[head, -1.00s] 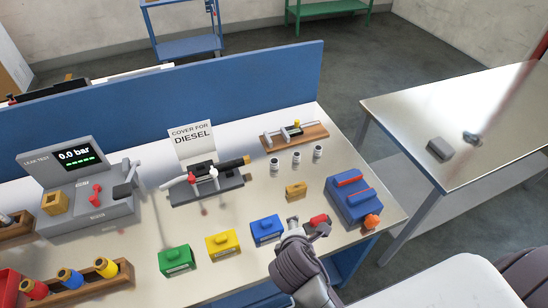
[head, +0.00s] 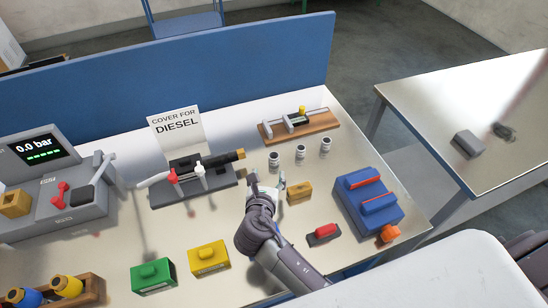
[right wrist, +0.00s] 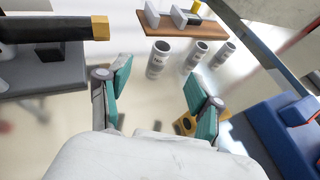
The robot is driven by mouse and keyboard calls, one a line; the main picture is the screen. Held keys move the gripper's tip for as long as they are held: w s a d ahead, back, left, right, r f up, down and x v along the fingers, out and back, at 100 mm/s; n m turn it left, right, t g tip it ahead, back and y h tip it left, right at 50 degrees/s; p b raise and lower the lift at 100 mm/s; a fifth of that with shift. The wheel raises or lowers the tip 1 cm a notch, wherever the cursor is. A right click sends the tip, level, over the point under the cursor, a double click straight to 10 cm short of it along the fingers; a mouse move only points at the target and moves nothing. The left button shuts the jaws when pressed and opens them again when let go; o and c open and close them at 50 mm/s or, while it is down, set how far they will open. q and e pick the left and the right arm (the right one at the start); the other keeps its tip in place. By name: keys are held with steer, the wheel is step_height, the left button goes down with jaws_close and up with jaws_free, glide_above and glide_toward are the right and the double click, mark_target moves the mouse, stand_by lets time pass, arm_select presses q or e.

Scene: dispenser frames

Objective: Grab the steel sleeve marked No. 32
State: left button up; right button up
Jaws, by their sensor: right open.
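Three small steel sleeves stand upright in a row on the bench: a left one (head: 274,161), a middle one (head: 300,154) and a right one (head: 325,147). The right wrist view also shows the left (right wrist: 158,59), middle (right wrist: 195,53) and right (right wrist: 223,54) sleeves. They carry dark markings, but I cannot read which is No. 32. My right gripper (head: 267,182) is open and empty, on the near side of the row, with its fingers pointing toward the left sleeve. In the right wrist view the left sleeve lies beyond the gap between the fingers (right wrist: 158,88). My left gripper is not in view.
A yellow block (head: 299,192) lies close to the right of my gripper. A black-and-grey fixture (head: 195,181) stands left, a wooden-based fixture (head: 298,126) behind the sleeves. A blue box with red bars (head: 365,205) stands right. Green (head: 153,275) and yellow (head: 208,258) boxes are nearer.

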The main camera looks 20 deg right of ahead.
mark_target(273, 159)
steer(key=x, duration=0.6)
steer(key=shift+s+f, duration=0.1)
steer(key=shift+s, duration=0.05)
steer(key=shift+p+x, duration=0.65)
steer(key=shift+x, duration=1.85)
steer(key=shift+s+d, duration=0.1)
steer(key=shift+s, duration=0.15)
steer(key=c, duration=0.4)
jaws_close()
